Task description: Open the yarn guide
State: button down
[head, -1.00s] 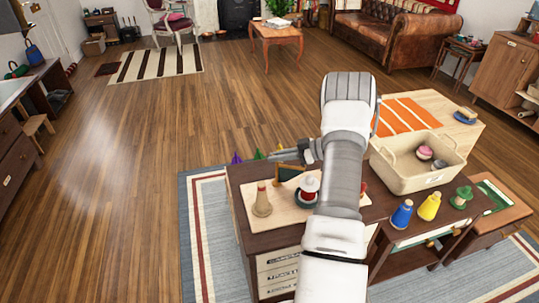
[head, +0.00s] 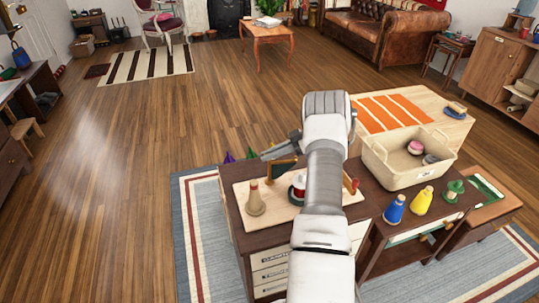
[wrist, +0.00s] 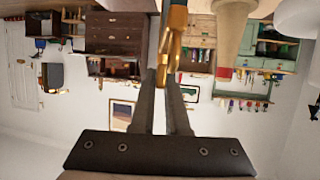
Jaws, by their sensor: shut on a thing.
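In the wrist view, my gripper (wrist: 161,78) is shut on a brass-coloured slim part, which I take to be the yarn guide (wrist: 174,42). The part stands between and beside the dark fingers. In the head view, my gripper (head: 278,148) points left, low over the back edge of the wooden board (head: 238,190) on the dark cabinet. A small dark framed piece (head: 283,171) stands just below it. The guide cannot be made out clearly in the head view, and my arm hides part of the board.
A beige basket (head: 383,170) with yarn balls is to the right.

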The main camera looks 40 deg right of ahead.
jog(key=c, duration=0.9)
grip_release()
jog(key=v, duration=1.7)
jog(key=shift+s+d+p, duration=0.15)
jog(key=shift+s+p, duration=0.1)
jog(key=shift+p, duration=0.05)
